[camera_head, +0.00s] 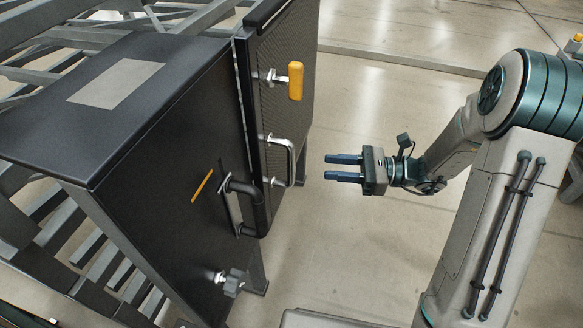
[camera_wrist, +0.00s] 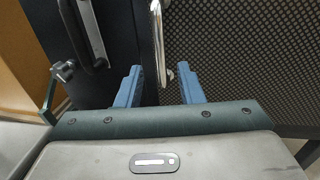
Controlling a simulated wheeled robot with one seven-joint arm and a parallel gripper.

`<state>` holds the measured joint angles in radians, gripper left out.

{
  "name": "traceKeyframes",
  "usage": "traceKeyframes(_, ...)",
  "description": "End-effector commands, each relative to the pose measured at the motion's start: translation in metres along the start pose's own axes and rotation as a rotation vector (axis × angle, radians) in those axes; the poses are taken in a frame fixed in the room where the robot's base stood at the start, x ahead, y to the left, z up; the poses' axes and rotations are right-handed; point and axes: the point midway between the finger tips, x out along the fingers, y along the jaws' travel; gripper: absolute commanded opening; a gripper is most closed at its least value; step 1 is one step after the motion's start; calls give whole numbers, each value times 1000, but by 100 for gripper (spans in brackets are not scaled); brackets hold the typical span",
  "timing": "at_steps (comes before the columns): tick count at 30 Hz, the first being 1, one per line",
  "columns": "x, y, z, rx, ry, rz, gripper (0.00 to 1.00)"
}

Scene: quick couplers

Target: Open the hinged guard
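The hinged guard (camera_head: 280,85) is a dark mesh panel in a black frame, and its mesh also fills the right of the wrist view (camera_wrist: 250,50). It looks closed. It carries a silver bar handle (camera_head: 290,160) and, above it, a yellow latch knob (camera_head: 296,80). My gripper (camera_head: 327,167) is to the right of the silver handle in the head view, apart from it, with its blue fingers open and empty. In the wrist view the silver handle (camera_wrist: 157,40) stands ahead, roughly between the fingertips (camera_wrist: 158,80). The guard's hinges are not clearly seen.
A black cabinet panel (camera_head: 165,190) adjoins the guard, with a black bar handle (camera_head: 258,207) and a dark knob (camera_head: 234,284) low down. Grey metal framing (camera_head: 90,245) stands behind at left. The floor (camera_head: 390,100) around my gripper is clear.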

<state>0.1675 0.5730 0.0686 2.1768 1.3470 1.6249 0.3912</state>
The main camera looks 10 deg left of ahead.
Motion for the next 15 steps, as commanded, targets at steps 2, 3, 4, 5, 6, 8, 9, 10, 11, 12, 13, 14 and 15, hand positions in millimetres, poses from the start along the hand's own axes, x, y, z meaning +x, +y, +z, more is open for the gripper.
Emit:
traceKeyframes(2,20,2,-3,-1,-1,7,34)
traceKeyframes(3,29,2,-4,-2,0,6,34)
traceKeyframes(4,36,2,-4,-2,0,7,34)
traceKeyframes(5,42,1,-4,-1,0,7,34)
traceKeyframes(6,50,2,-4,-1,1,7,34)
traceKeyframes(8,62,1,-3,-2,1,5,34)
traceKeyframes(9,69,1,-3,-2,0,6,34)
traceKeyframes(10,74,1,-3,-2,0,5,34)
traceKeyframes(11,79,2,-3,-1,1,5,34)
traceKeyframes(12,84,1,-3,-1,1,4,34)
traceKeyframes(13,88,1,-3,-1,1,4,34)
traceKeyframes(14,91,1,-2,-1,1,4,34)
traceKeyframes(15,95,1,-2,-1,1,3,34)
